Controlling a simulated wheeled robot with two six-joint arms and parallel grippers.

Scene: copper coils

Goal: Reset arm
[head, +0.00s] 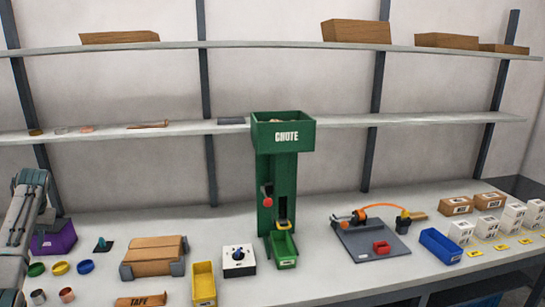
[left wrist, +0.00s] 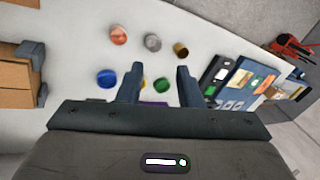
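My left arm (head: 22,225) stands at the left edge of the head view, and its fingertips cannot be made out there. In the left wrist view my left gripper (left wrist: 159,86) has its two fingers apart with nothing held between them. Beyond the fingers lie a copper coil (left wrist: 118,34), a silver coil (left wrist: 153,42) and a brass-coloured coil (left wrist: 181,49). Blue (left wrist: 106,77), green (left wrist: 138,68) and yellow (left wrist: 162,84) round pieces lie closer. The copper coil also shows at the lower left of the head view (head: 67,295). My right gripper is in neither view.
A purple bin (head: 53,240) stands beside my left arm. A green chute (head: 283,180) rises mid-table, with a yellow bin (head: 204,284) and a white knob box (head: 239,261) to its left. A grey board (head: 370,240) and blue bin (head: 440,246) stand right. Shelves (head: 350,123) span the wall.

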